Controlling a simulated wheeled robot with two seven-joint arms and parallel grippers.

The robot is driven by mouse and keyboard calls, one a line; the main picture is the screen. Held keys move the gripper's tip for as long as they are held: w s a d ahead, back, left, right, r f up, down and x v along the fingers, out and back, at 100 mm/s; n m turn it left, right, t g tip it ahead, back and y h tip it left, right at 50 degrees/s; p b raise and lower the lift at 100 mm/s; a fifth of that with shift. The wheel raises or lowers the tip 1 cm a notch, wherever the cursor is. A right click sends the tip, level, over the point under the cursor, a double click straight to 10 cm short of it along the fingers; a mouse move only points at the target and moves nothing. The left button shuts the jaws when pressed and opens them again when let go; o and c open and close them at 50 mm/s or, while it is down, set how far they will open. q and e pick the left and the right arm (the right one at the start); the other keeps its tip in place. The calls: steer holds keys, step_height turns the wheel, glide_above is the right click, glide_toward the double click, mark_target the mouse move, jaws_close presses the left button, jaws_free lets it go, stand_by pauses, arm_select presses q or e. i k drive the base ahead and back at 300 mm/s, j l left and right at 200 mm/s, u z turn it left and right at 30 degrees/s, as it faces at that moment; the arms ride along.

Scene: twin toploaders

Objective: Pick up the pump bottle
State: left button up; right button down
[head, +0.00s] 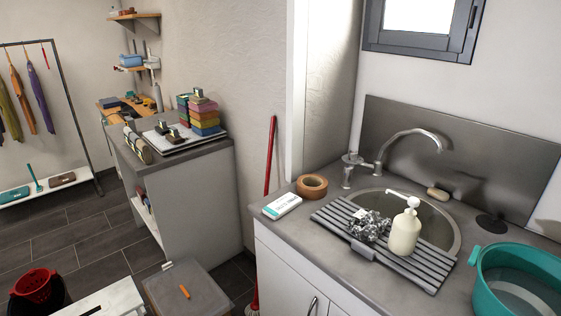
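A cream pump bottle (405,231) with a white pump head stands upright on the grey slatted drying rack (427,272), which lies across part of the round sink. The pump's nozzle points left. A crumpled silvery foil-like thing (369,227) lies on the rack just left of the bottle. Neither of my grippers shows in the head view.
A teal tub (518,280) stands on the counter right of the rack. A curved faucet (410,140) rises behind the sink. A tape roll (312,186) and a white-teal box (282,206) sit on the left of the counter. A red pole (270,155) leans by the wall.

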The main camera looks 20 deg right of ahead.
mark_target(406, 229)
steer(key=z, duration=1.35)
